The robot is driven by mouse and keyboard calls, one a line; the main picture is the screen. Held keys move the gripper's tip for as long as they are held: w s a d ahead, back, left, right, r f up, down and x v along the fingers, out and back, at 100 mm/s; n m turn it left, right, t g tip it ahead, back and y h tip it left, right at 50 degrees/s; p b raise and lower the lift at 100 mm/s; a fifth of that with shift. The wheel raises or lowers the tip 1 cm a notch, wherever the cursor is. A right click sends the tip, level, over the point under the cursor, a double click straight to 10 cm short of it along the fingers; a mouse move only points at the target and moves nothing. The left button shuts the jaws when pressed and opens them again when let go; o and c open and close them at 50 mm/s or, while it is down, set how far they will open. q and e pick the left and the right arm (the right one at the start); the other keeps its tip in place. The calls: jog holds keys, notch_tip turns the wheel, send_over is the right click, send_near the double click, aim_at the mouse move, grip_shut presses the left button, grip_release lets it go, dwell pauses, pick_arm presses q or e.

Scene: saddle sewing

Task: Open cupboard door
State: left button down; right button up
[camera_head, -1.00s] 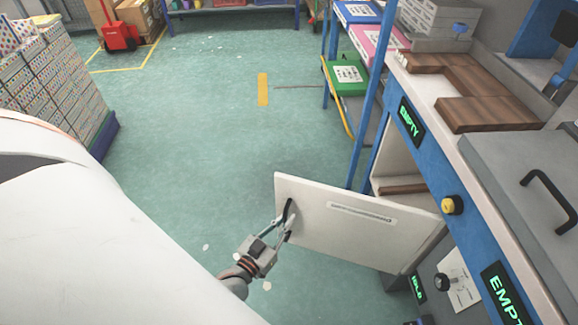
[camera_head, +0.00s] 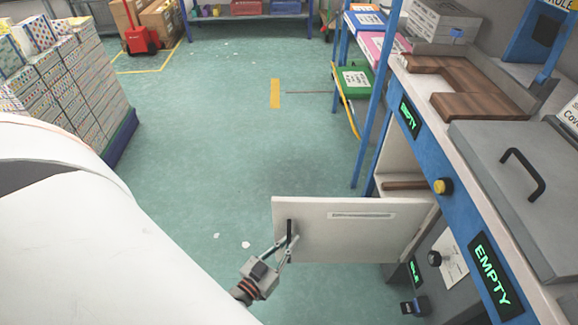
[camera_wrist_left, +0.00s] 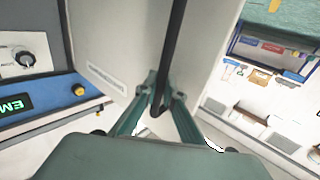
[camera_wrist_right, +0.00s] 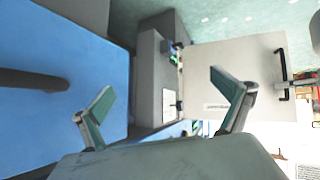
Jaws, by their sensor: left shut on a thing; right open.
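The white cupboard door (camera_head: 350,232) stands swung well open, hinged at its right side on the blue-framed cupboard (camera_head: 405,165). A black handle (camera_head: 289,236) sits near its free left edge. My left gripper (camera_head: 287,246) is shut on this handle. In the left wrist view the fingers (camera_wrist_left: 158,102) close around the black bar (camera_wrist_left: 172,55) against the door (camera_wrist_left: 115,45). Part of the cupboard's inside, with a brown strip (camera_head: 404,185), shows above the door. My right gripper (camera_wrist_right: 166,105) appears only in its own wrist view, open and empty, its fingers wide apart.
A worktop with brown wooden pieces (camera_head: 484,92) and a grey lidded box (camera_head: 520,185) lies above the cupboard. A yellow knob (camera_head: 442,186) juts from the blue front. A rack with coloured boxes (camera_head: 352,80) stands behind the door.

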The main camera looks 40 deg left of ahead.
pick_arm(q)
jog(key=shift+s+f, duration=0.1)
jog(key=shift+s, duration=0.2)
jog(key=c, duration=2.2)
grip_release()
jog(key=shift+a, duration=0.1)
jog(key=shift+o, duration=0.2)
jog(key=s, duration=1.2)
jog(key=shift+d, duration=0.2)
